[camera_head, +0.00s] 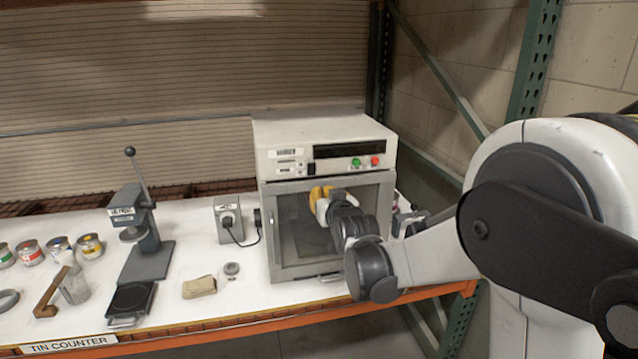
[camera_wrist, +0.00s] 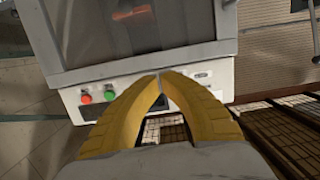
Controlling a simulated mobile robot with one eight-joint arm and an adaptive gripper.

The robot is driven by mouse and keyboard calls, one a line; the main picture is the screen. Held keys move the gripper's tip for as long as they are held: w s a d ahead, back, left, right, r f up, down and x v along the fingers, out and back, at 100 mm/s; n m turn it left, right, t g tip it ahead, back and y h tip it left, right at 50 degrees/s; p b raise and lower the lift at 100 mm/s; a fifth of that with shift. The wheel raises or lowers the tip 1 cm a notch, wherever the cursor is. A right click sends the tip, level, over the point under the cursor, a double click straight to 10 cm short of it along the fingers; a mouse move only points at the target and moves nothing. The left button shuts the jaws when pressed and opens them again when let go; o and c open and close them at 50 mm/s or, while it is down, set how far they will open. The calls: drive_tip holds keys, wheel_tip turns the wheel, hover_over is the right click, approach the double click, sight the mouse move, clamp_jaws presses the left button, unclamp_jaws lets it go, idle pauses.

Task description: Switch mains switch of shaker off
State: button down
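The shaker (camera_head: 280,133) is a light grey cabinet with a glass door and a control panel across its upper front. Its mains switch (camera_head: 311,168) is a small black switch on the panel, left of the green button (camera_head: 356,162) and red button (camera_head: 375,161). My gripper (camera_head: 318,192) appears just below the switch, in front of the door. The wrist view shows the panel upside down, with the red button (camera_wrist: 85,98) and green button (camera_wrist: 109,93) left of my yellow fingers. The fingertips (camera_wrist: 160,75) meet or nearly meet, with nothing visible held. The fingers cover part of the panel; I cannot tell the switch's position.
A grey socket box (camera_head: 228,222) with a plug and cable stands left of the shaker. A lever press (camera_head: 145,225), a tan block (camera_head: 199,287) and several tins (camera_head: 90,245) stand farther left on the white counter (camera_head: 250,300). A rack upright (camera_head: 535,60) rises at right.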

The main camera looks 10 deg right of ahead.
drive_tip(key=s, duration=0.1)
drive_tip(key=s+f, duration=0.1)
drive_tip(key=s, duration=0.2)
drive_tip(key=shift+s+f, duration=0.25)
drive_tip(key=shift+s, duration=0.15)
drive_tip(key=shift+s, duration=0.1)
drive_tip(key=s+f+g+b, duration=0.4)
drive_tip(key=s+f+b, duration=0.3)
drive_tip(key=s, duration=0.9)
drive_tip(key=s+f+g+b, duration=0.5)
drive_tip(key=s+f+b, duration=0.2)
drive_tip(key=s+f, duration=0.6)
drive_tip(key=s, duration=0.3)
drive_tip(key=shift+s+a, duration=0.2)
drive_tip(key=shift+a, duration=0.05)
